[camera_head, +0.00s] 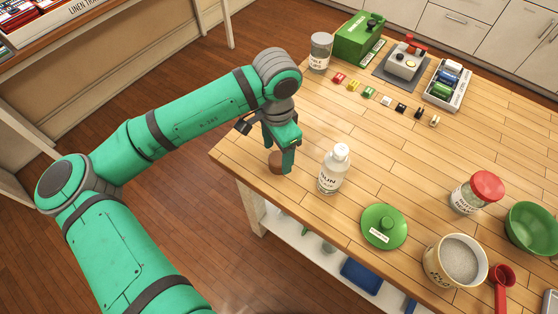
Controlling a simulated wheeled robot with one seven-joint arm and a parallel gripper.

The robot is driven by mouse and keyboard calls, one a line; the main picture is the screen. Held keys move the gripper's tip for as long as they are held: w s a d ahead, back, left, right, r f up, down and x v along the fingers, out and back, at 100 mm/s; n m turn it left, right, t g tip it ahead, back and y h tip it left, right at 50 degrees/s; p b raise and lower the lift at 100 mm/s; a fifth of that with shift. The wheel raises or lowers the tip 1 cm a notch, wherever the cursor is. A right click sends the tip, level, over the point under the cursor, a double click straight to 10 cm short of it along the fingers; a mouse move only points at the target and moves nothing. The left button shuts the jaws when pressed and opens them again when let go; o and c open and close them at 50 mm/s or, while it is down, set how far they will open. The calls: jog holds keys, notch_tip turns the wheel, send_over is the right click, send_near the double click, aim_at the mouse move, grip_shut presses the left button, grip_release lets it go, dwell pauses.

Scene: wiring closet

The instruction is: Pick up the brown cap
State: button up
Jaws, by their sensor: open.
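A small brown cap (275,161) lies on the wooden table (235,147) near its left corner. My gripper (280,156) points down at the cap from above. One green finger comes down along the cap's right side and covers part of it. My gripper is open, and I cannot tell whether a finger touches the cap.
A white bottle (333,170) stands close to the right of my gripper. A green lid (383,226), a tub of grey powder (447,272), a red-lidded jar (477,193) and a green bowl (533,229) are farther right. Several small coloured pieces (369,93) line the back.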

aim_at(277, 159)
jog(key=f, duration=0.4)
jog(key=shift+w+f, duration=0.25)
jog(key=shift+f, duration=0.15)
jog(key=shift+c, duration=0.6)
jog(key=c, duration=0.9)
